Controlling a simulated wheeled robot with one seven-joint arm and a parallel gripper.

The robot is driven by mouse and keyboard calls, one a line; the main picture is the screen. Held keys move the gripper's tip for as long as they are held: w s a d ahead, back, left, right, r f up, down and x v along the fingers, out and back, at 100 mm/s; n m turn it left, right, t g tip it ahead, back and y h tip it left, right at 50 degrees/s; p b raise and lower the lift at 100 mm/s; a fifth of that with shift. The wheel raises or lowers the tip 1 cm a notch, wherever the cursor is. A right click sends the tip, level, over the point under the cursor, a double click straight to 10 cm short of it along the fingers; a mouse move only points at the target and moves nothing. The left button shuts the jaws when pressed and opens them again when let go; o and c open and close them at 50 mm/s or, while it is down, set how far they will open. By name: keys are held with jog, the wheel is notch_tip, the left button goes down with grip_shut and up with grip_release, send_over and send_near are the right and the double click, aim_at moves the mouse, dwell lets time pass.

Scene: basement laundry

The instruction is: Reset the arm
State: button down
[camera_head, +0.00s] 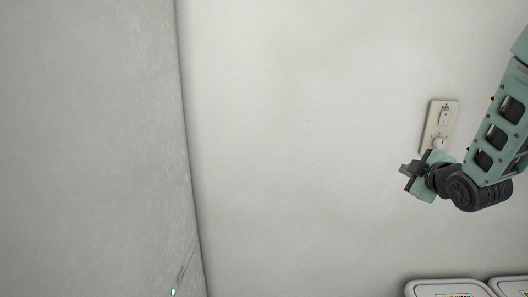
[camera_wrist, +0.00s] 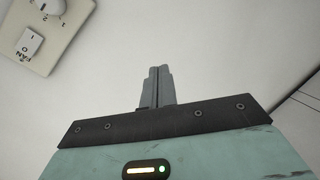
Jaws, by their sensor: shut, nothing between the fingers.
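My gripper (camera_head: 408,176) is at the right of the head view, at the end of my green arm, in front of a white wall (camera_head: 300,120). In the wrist view my gripper (camera_wrist: 160,70) shows its two grey fingers pressed together, with nothing between them. A cream switch plate (camera_head: 440,125) with a rocker switch and a round knob is just above my gripper in the head view. The plate also shows at the upper left of the wrist view (camera_wrist: 68,42), apart from the fingers. My wrist overlaps its lower edge in the head view.
A grey surface (camera_head: 90,130) fills the left of the head view, with a small green light (camera_head: 173,292) near its bottom. White lidded tops with labels (camera_head: 447,287) show at the lower right. The wall between is bare.

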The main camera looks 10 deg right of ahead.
jog(key=s+a+f+m+g+y, duration=0.1)
jog(key=s+a+f+g+y, duration=0.2)
jog(key=a, duration=0.8)
jog(key=s+a+f+m+g+y, duration=0.1)
jog(key=s+a+f+g, duration=0.3)
jog(key=a, duration=0.8)
jog(key=s+a+g, duration=0.3)
jog(key=s+a, duration=0.2)
jog(key=s, duration=0.6)
jog(key=s+a+g+h, duration=0.1)
jog(key=s+a+g, duration=0.3)
jog(key=s, duration=0.8)
jog(key=shift+s+a, duration=0.2)
jog(key=shift+a, duration=0.35)
jog(key=shift+r, duration=0.1)
